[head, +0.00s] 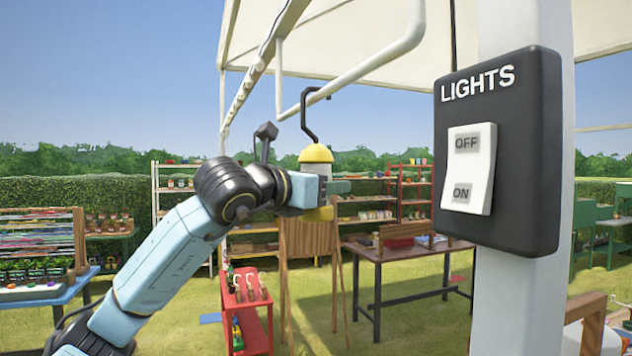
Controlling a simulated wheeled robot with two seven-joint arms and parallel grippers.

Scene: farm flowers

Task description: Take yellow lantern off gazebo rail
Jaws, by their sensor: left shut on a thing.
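The yellow lantern (316,154) has a yellow domed cap, a pale middle and a yellow base. A black hook (305,115) rises from its top to the white gazebo rail (362,68). The hook's upper end is at the rail; I cannot tell whether it still bears on it. My left gripper (325,189) is shut on the lantern's middle, which it partly hides. The lantern looks upright. My right gripper is not in view.
A white post (507,290) with a black LIGHTS switch panel (500,150) stands close at the right. A brown table (410,252), a red cart (248,310) and plant shelves (180,180) stand behind on grass. Open air lies left of the rail.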

